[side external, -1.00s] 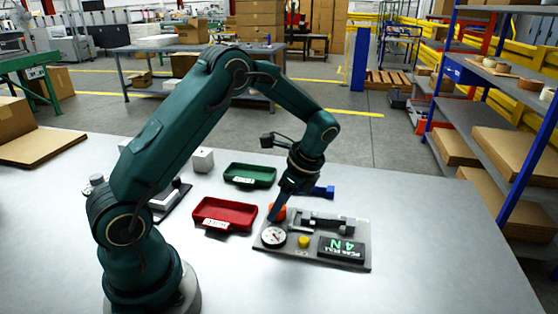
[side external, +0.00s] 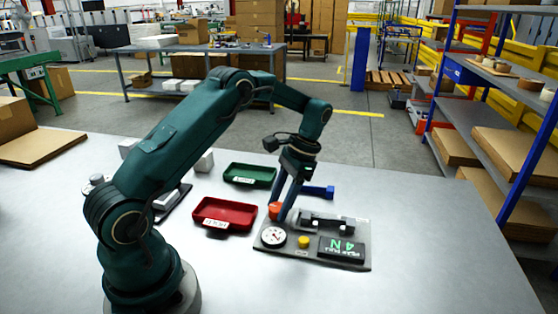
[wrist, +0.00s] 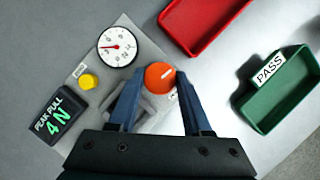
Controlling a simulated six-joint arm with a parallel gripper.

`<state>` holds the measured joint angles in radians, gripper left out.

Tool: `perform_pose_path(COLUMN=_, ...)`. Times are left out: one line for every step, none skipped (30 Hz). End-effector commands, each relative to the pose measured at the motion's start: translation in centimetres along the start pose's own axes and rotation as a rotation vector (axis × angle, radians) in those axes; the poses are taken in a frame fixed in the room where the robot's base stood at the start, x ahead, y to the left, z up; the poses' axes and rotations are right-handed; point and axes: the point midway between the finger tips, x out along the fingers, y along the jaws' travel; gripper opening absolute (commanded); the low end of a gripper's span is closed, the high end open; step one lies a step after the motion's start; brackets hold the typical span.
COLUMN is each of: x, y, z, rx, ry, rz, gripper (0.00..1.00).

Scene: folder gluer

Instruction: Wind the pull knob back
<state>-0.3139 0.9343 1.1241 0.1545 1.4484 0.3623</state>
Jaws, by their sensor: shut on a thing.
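The orange-red pull knob (side external: 274,209) stands at the back left of the grey tester plate (side external: 329,262). In the wrist view the knob (wrist: 160,77) shows its round top with a white mark line. My gripper (wrist: 161,80) is shut on the knob, one blue finger on each side of it. My gripper (side external: 280,212) also shows in the side view, pointing down at the knob. The round white dial (wrist: 117,46) has a red needle. The display (wrist: 52,120) reads PEAK PULL 4 N. Part of the plate is hidden behind my gripper in the wrist view.
A yellow button (side external: 303,241) and a dark clamp fixture (side external: 327,222) sit on the plate. A red tray (side external: 222,228) and a green PASS tray (side external: 249,184) lie nearby. A blue piece (side external: 320,192) lies behind the plate. The table front is clear.

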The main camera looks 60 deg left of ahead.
Motion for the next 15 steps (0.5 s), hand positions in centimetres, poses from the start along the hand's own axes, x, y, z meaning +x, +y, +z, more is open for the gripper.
perform_pose_path(x=-0.05, y=-0.06, z=0.00, rx=-0.037, ry=0.001, rz=0.017, gripper=0.00)
perform_pose_path(x=-0.05, y=-0.08, z=0.00, rx=-0.059, ry=0.001, rz=0.025, gripper=0.00)
perform_pose_path(x=-0.06, y=-0.09, z=-0.01, rx=-0.084, ry=0.002, rz=0.036, gripper=0.00)
perform_pose_path(x=-0.07, y=-0.09, z=-0.02, rx=-0.103, ry=0.002, rz=0.044, gripper=0.00)
perform_pose_path(x=-0.07, y=-0.10, z=-0.03, rx=-0.120, ry=0.003, rz=0.051, gripper=0.00)
perform_pose_path(x=-0.07, y=-0.12, z=-0.02, rx=-0.142, ry=0.003, rz=0.059, gripper=0.00)
perform_pose_path(x=-0.07, y=-0.14, z=-0.02, rx=-0.157, ry=0.003, rz=0.066, gripper=0.00)
perform_pose_path(x=-0.07, y=-0.15, z=-0.01, rx=-0.173, ry=0.003, rz=0.072, gripper=0.00)
perform_pose_path(x=-0.08, y=-0.15, z=-0.01, rx=-0.189, ry=0.003, rz=0.080, gripper=0.00)
perform_pose_path(x=-0.08, y=-0.15, z=-0.01, rx=-0.201, ry=0.003, rz=0.085, gripper=0.00)
perform_pose_path(x=-0.08, y=-0.15, z=-0.01, rx=-0.213, ry=0.003, rz=0.089, gripper=0.00)
perform_pose_path(x=-0.08, y=-0.15, z=-0.01, rx=-0.225, ry=0.003, rz=0.094, gripper=0.00)
perform_pose_path(x=-0.08, y=-0.16, z=0.00, rx=-0.233, ry=0.003, rz=0.097, gripper=0.00)
perform_pose_path(x=-0.08, y=-0.16, z=0.00, rx=-0.241, ry=0.003, rz=0.100, gripper=0.00)
perform_pose_path(x=-0.08, y=-0.16, z=0.00, rx=-0.250, ry=0.003, rz=0.104, gripper=0.00)
